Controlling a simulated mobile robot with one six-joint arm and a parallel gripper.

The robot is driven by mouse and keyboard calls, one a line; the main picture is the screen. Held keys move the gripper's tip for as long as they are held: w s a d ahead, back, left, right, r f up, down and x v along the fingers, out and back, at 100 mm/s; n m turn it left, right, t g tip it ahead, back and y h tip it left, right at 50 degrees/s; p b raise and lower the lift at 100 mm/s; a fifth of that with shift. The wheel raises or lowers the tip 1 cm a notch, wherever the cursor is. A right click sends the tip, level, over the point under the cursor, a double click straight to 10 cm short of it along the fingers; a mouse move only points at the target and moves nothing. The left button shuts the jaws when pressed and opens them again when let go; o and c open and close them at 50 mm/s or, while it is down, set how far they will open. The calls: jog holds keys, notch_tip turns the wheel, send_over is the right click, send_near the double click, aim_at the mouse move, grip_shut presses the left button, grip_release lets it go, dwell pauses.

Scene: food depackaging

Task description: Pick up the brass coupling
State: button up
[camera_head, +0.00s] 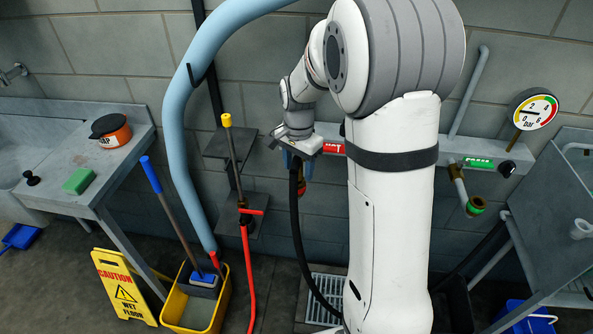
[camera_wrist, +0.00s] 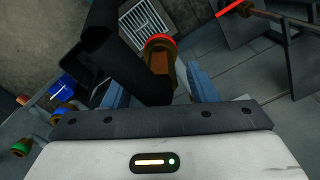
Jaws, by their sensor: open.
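A brass coupling with a red ring (camera_wrist: 160,58) shows in the wrist view between the two blue fingers of my gripper (camera_wrist: 158,82). It is beside a thick black hose or bracket that covers part of the left finger. In the head view the coupling (camera_head: 301,187) hangs just below my gripper (camera_head: 297,160), at the top of a black hose (camera_head: 296,230). My gripper is open. I cannot tell whether either finger touches the coupling.
A wall pipe carries a red label and a green label (camera_head: 479,162); another brass fitting with a green ring (camera_head: 475,207) hangs at its right. A blue hose (camera_head: 176,120), yellow mop bucket (camera_head: 197,310) and wet floor sign (camera_head: 122,287) stand left. A metal sink (camera_head: 570,200) is at right.

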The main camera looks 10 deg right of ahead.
grip_shut()
dwell(0.5)
